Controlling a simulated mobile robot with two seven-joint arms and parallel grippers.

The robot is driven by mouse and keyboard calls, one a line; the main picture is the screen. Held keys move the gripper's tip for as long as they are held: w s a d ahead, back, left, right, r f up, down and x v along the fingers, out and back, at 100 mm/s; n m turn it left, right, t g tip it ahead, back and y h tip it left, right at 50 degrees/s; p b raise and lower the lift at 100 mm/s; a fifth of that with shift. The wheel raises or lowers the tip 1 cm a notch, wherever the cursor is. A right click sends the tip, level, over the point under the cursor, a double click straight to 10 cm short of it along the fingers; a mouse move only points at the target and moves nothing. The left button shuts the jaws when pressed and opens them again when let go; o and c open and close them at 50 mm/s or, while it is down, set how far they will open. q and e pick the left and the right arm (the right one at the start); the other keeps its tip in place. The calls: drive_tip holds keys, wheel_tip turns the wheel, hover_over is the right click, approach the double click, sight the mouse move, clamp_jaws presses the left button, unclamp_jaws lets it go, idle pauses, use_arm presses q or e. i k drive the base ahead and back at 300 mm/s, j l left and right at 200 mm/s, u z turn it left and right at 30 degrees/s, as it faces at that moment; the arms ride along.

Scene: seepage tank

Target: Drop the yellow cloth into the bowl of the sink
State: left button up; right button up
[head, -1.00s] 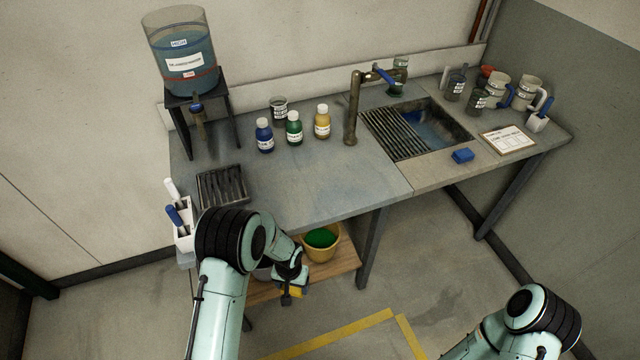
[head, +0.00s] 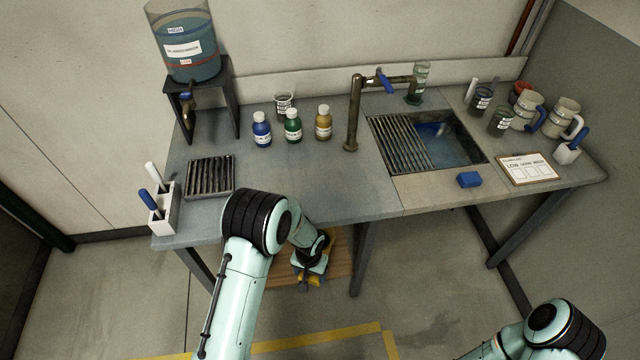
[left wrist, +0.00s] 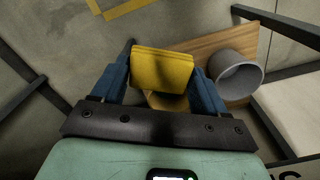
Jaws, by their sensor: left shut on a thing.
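The yellow cloth (left wrist: 162,68) is a folded pad between the blue fingers of my left gripper (left wrist: 160,84) in the left wrist view. The fingers are shut on it from both sides. In the head view my left gripper (head: 309,274) hangs low in front of the bench, over the lower wooden shelf, with only small yellow bits of cloth showing. The sink (head: 462,150) is set in the bench top to the right, its bowl dark with some blue inside. A slatted grate (head: 402,143) covers its left part. My right gripper is out of view; only its arm shows at lower right.
A brass faucet (head: 353,115) stands left of the sink. A blue sponge (head: 470,180) and a clipboard (head: 527,169) lie near the front edge. Several bottles stand mid-bench. A grey pot (left wrist: 237,76) is on the wooden shelf (left wrist: 205,46). The bench front between the drain rack (head: 210,176) and sink is clear.

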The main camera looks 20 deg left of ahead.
sight(433, 157)
drive_tip(key=i+l, duration=0.15)
drive_tip(key=l, duration=0.25)
drive_tip(key=i+l+u, duration=0.15)
drive_tip(key=l, duration=0.2)
drive_tip(key=i+l, duration=0.15)
drive_tip(key=l, duration=0.25)
drive_tip(key=i+l+u, duration=0.1)
drive_tip(key=l, duration=0.3)
drive_tip(key=i+l+u, duration=0.1)
drive_tip(key=l, duration=0.35)
drive_tip(key=i+l, duration=0.15)
drive_tip(key=l, duration=0.25)
drive_tip(key=u, duration=0.05)
